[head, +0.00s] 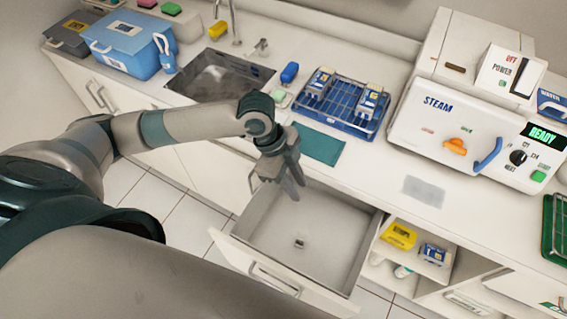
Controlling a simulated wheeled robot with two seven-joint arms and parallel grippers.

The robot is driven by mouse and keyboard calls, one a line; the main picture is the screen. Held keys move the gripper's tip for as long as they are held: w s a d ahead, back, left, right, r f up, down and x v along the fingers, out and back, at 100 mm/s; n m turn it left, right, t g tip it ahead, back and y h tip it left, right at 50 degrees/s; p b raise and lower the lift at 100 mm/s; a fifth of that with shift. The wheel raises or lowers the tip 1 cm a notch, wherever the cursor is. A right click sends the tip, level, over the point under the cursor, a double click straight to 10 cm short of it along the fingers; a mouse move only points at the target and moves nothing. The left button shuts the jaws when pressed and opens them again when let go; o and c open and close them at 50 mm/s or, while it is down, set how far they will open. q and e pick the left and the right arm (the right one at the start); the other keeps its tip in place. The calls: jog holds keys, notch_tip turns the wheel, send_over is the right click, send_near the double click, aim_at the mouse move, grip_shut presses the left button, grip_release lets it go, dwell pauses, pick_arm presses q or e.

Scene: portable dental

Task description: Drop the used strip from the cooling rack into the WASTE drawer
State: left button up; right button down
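A drawer (262,222) stands pulled open below the counter; no WASTE label is readable on it. A small pale item with a dark mark (299,243) lies on its floor, too small to identify surely as the used strip. My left gripper (292,192) is over the drawer's back part, pointing down, its fingers apart with nothing visible between them. The cooling rack (333,119), a wire rack in a blue tray, stands on the counter behind and holds blue-and-white packets (369,101). My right gripper is out of view.
A teal mat (319,146) lies between rack and drawer. A steam sterilizer (470,137) showing READY stands right. The sink (220,76) and a blue box (128,46) are left. An open shelf with a yellow box (398,236) adjoins the drawer.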

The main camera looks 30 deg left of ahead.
pick_arm(q)
jog(key=b+v, duration=0.1)
jog(key=v, duration=0.8)
jog(key=shift+b, duration=0.35)
jog(key=shift+s, duration=0.1)
dwell(0.3)
